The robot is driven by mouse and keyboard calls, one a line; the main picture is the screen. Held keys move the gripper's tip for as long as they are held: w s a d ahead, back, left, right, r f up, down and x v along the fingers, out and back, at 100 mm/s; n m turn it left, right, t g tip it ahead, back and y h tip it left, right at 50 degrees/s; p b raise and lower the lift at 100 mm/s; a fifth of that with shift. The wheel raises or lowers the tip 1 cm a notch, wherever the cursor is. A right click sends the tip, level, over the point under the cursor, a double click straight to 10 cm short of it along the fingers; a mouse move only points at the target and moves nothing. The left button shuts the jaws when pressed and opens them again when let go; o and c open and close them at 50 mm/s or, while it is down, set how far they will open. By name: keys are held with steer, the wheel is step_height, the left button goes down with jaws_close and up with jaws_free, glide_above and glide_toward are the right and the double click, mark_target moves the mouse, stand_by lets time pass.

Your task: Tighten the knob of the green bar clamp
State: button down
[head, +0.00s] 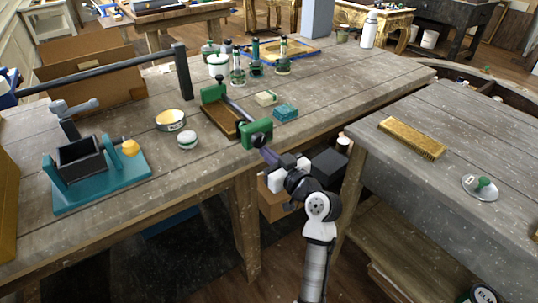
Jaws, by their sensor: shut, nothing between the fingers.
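The green bar clamp (257,133) lies on the wooden workbench (215,165), near its front edge. It has a green jaw at each end, a dark bar between them and a brown board beside the bar. A dark round knob (259,141) sits at the near jaw and overhangs toward the bench edge. My gripper (266,153) is shut and empty, just below and right of the knob. Whether its tips touch the knob I cannot tell. My arm comes up from the lower right and stands in front of the gap between the benches.
A teal stand (100,182) with a dark box, a round tin (171,120) and a lidded jar (187,140) stand left of the clamp. A teal block (286,112) lies to its right. A second bench (450,185) with a brush stands at right.

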steer(key=shift+a+r, duration=0.1)
steer(key=shift+r, duration=0.45)
stand_by(0.4)
steer(key=shift+s+a+b, duration=0.35)
steer(key=shift+a+b, duration=0.2)
steer(key=shift+b, duration=0.8)
steer(key=shift+s+f+b, duration=0.1)
steer(key=shift+f+b, duration=0.3)
steer(key=shift+b, duration=0.25)
steer(key=b+v, duration=0.2)
steer(key=v, duration=0.4)
steer(key=shift+d+f, duration=0.1)
steer(key=shift+f, duration=0.05)
